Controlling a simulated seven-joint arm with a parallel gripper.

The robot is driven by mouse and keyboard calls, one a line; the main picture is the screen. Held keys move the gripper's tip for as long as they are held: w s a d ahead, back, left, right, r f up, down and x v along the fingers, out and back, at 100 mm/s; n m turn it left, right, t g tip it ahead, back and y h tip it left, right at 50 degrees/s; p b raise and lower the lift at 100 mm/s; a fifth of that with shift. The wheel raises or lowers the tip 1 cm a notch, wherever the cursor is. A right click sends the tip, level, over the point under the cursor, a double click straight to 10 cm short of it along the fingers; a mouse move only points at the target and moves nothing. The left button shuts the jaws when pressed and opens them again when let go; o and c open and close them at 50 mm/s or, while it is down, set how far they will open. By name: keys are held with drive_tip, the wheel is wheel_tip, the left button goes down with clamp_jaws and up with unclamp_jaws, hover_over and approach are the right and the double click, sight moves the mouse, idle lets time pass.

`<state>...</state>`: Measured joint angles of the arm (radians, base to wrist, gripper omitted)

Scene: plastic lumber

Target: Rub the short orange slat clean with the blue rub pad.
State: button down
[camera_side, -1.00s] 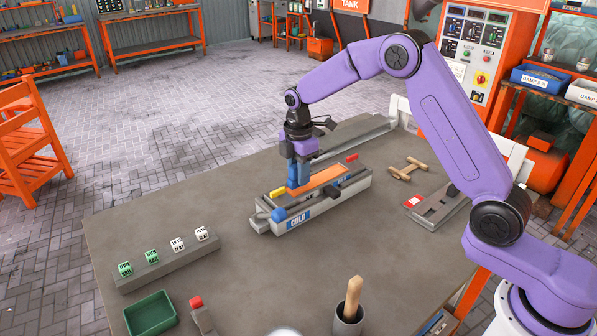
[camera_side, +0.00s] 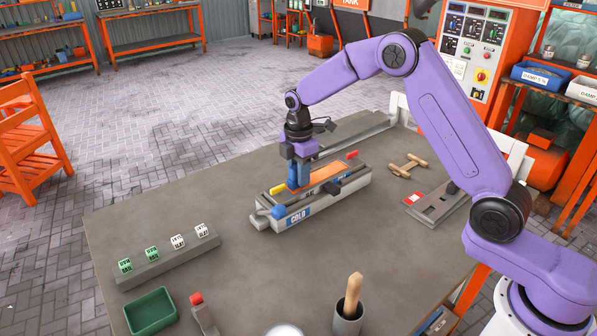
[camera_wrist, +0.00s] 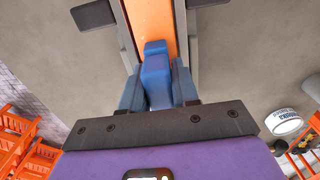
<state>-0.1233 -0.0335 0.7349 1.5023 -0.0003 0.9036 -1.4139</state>
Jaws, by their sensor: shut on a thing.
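The short orange slat (camera_side: 327,174) lies flat in the grey fixture marked COLD (camera_side: 335,207), in the middle of the table. In the wrist view the slat (camera_wrist: 150,18) runs away from my gripper between the fixture's grey sides, with a few tiny pale specks on it. My gripper (camera_side: 299,175) points down at the slat's near left end. It is shut on the blue rub pad (camera_wrist: 156,75), which is upright between the blue fingers. The pad's lower end is at the slat; whether it touches is hidden.
A yellow piece (camera_side: 278,189) and a red piece (camera_side: 351,155) sit at the fixture's ends. A rack of green and white cubes (camera_side: 167,258), a green tray (camera_side: 151,312) and a cup with a wooden handle (camera_side: 348,318) stand nearer. Wooden pegs (camera_side: 407,166) lie to the right.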

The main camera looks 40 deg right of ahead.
sight(332, 170)
drive_tip(key=shift+d, duration=0.15)
drive_tip(key=shift+d, duration=2.6)
drive_tip(key=shift+d, duration=0.1)
drive_tip(key=shift+d, duration=0.15)
drive_tip(key=shift+d+f, duration=0.2)
drive_tip(key=shift+d, duration=0.95)
drive_tip(key=shift+s+d, duration=0.2)
drive_tip(key=shift+d, duration=1.15)
drive_tip(key=shift+d, duration=0.15)
